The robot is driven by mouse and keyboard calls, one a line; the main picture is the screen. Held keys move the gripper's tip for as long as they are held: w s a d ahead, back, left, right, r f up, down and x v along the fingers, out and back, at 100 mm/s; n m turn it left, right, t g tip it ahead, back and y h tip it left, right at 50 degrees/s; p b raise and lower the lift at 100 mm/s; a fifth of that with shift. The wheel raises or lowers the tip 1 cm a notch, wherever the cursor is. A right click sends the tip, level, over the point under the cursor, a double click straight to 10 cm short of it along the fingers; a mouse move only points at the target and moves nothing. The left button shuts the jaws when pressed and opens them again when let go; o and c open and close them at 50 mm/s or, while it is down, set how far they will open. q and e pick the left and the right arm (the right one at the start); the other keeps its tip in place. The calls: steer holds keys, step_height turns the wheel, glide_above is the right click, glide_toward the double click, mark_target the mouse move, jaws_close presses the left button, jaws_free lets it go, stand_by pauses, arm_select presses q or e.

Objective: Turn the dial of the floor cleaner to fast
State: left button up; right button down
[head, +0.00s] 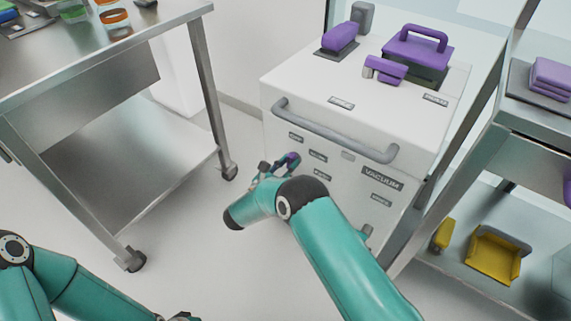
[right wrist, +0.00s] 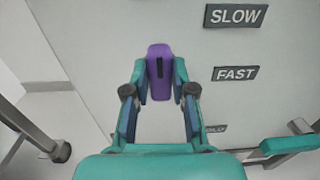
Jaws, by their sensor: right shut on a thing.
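The floor cleaner is a white cabinet (head: 345,115) marked VACUUM. Its purple dial (head: 293,158) sits on the front face, partly hidden by my right gripper (head: 274,166). In the right wrist view the dial (right wrist: 159,60) has a dark line along its long axis, which runs up and down the picture. The FAST label (right wrist: 236,73) is to its right and the SLOW label (right wrist: 236,15) is above and to the right. My right gripper (right wrist: 159,92) is shut on the dial, one finger on each side. Only part of my left arm shows at the lower left.
A grey bar handle (head: 335,135) crosses the cabinet front above the dial. A steel table (head: 95,70) on wheels stands at the left. A steel shelf (head: 530,130) with a yellow bin (head: 497,255) is at the right. The floor between is clear.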

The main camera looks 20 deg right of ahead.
steer(key=shift+d+f+m+b, duration=0.2)
steer(key=shift+m+b, duration=0.6)
steer(key=shift+b, duration=0.35)
steer(key=m+b, duration=0.4)
steer(key=m, duration=0.2)
steer(key=m+b, duration=0.5)
steer(key=m, duration=0.1)
steer(key=s+f+m+b, duration=0.1)
steer(key=m+b, duration=0.4)
steer(key=m, duration=0.1)
steer(key=shift+d, duration=0.4)
steer(key=shift+m, duration=0.3)
steer(key=c, duration=1)
jaws_free()
steer(key=shift+w, duration=0.1)
steer(key=shift+o, duration=0.2)
steer(key=shift+a, duration=0.1)
